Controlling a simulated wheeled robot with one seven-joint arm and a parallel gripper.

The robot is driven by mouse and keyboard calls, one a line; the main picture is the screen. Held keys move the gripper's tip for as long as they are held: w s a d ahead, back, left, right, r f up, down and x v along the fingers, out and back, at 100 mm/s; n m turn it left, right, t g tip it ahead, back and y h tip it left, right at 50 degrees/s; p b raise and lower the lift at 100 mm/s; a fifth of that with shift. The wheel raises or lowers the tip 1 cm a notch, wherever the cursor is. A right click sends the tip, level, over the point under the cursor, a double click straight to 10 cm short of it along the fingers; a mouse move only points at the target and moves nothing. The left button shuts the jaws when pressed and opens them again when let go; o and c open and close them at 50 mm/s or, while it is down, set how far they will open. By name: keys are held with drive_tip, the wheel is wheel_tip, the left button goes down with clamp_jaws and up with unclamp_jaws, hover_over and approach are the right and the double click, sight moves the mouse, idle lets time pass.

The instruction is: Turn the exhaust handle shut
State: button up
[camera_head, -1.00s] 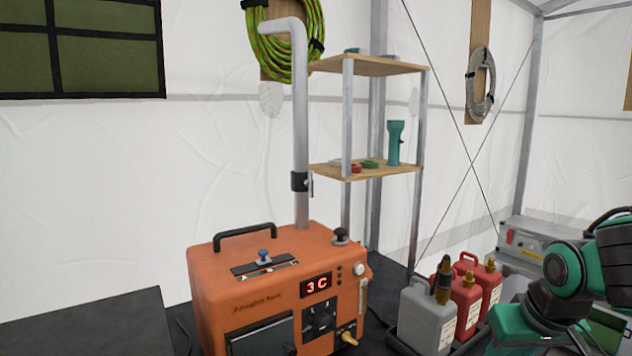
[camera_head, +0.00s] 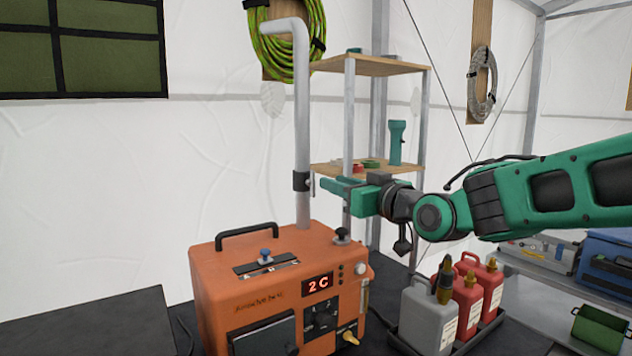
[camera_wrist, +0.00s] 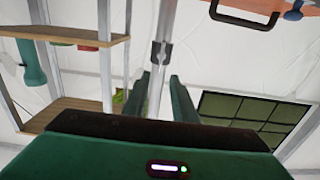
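The grey exhaust pipe (camera_head: 301,110) rises from the orange heater (camera_head: 255,310) and bends left at its top. A dark collar (camera_head: 300,181) sits around the pipe with a small handle (camera_head: 312,184) on its right side. My gripper (camera_head: 328,184) is level with the collar, just to its right. In the wrist view my gripper (camera_wrist: 158,80) has its two green fingers apart, with nothing held. The pipe and collar (camera_wrist: 161,52) appear between and beyond the fingertips. I cannot tell whether a finger touches the handle.
A shelf rack (camera_head: 368,66) with a teal flashlight (camera_head: 396,142) stands close behind my gripper. A grey jug (camera_head: 428,320) and red jugs (camera_head: 468,305) stand in a tray below my arm. The heater display (camera_head: 318,284) reads 2 C. The space left of the pipe is clear.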

sight(315, 176)
drive_tip(key=x, duration=0.8)
drive_tip(key=shift+w+a, duration=0.1)
drive_tip(key=shift+a, duration=0.05)
